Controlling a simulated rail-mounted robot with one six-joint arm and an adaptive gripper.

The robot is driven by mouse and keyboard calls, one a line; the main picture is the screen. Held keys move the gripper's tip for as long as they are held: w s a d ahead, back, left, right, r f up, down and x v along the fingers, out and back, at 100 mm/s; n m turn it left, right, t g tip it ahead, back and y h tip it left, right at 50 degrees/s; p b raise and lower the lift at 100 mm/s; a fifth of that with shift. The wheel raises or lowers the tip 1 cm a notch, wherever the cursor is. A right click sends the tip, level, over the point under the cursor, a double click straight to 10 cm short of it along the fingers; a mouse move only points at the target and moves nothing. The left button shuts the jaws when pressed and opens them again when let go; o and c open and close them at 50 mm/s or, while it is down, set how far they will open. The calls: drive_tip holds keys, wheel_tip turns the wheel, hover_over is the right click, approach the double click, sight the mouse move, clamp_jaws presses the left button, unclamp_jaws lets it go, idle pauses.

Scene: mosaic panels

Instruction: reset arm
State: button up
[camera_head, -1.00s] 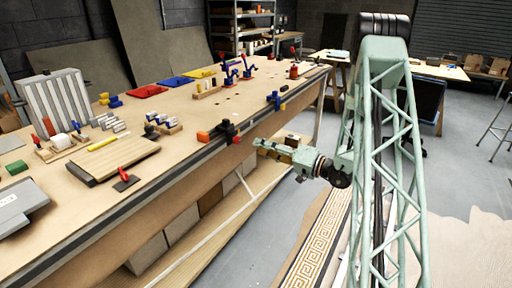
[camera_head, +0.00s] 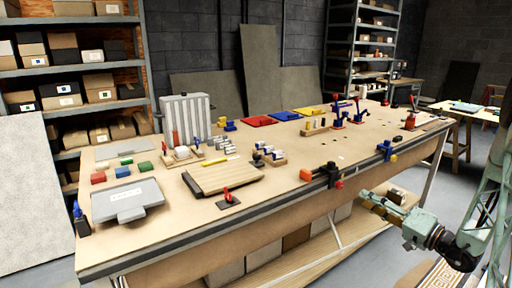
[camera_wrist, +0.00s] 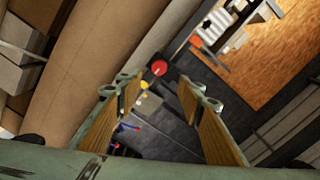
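My gripper (camera_head: 380,207) is at the right in the head view, beyond the front edge of the workbench (camera_head: 290,205) and about level with its top. In the wrist view my gripper (camera_wrist: 160,100) shows two wood-toned fingers set wide apart, with nothing between them. My green lattice column stands at the right edge of the head view. The gripper touches nothing that I can see.
The bench holds a wooden board (camera_head: 222,176), a grey flat device (camera_head: 125,200), a ribbed white block (camera_head: 186,117) and several small tools. A black clamp (camera_head: 326,173) sits on the front edge near my gripper. Shelves (camera_head: 70,60) stand behind.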

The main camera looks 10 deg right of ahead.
drive_tip(key=s+a+r+n+g+y, duration=0.1)
drive_tip(key=s+a+r+g+y, duration=0.15)
drive_tip(key=a+r, duration=0.45)
drive_tip(key=s+a+r+n+g+y, duration=0.1)
drive_tip(key=s+a+r+n+g, duration=0.2)
drive_tip(key=a, duration=0.8)
drive_tip(key=s+a+r+g+y, duration=0.2)
drive_tip(key=s+a+r+g, duration=0.25)
drive_tip(key=a, duration=0.45)
drive_tip(key=s+a+r+n+g+h, duration=0.25)
drive_tip(key=s+a+r+g, duration=0.2)
drive_tip(key=s+a, duration=0.85)
drive_tip(key=s+d+r+g+h, duration=0.15)
drive_tip(key=s+h, duration=0.45)
drive_tip(key=s, duration=1.1)
drive_tip(key=s+d+r+t+h, duration=0.4)
drive_tip(key=s+d, duration=0.3)
drive_tip(key=s, duration=0.2)
drive_tip(key=shift+s+r+h+p, duration=0.25)
drive_tip(key=shift+h+p, duration=0.1)
drive_tip(key=shift+h, duration=0.25)
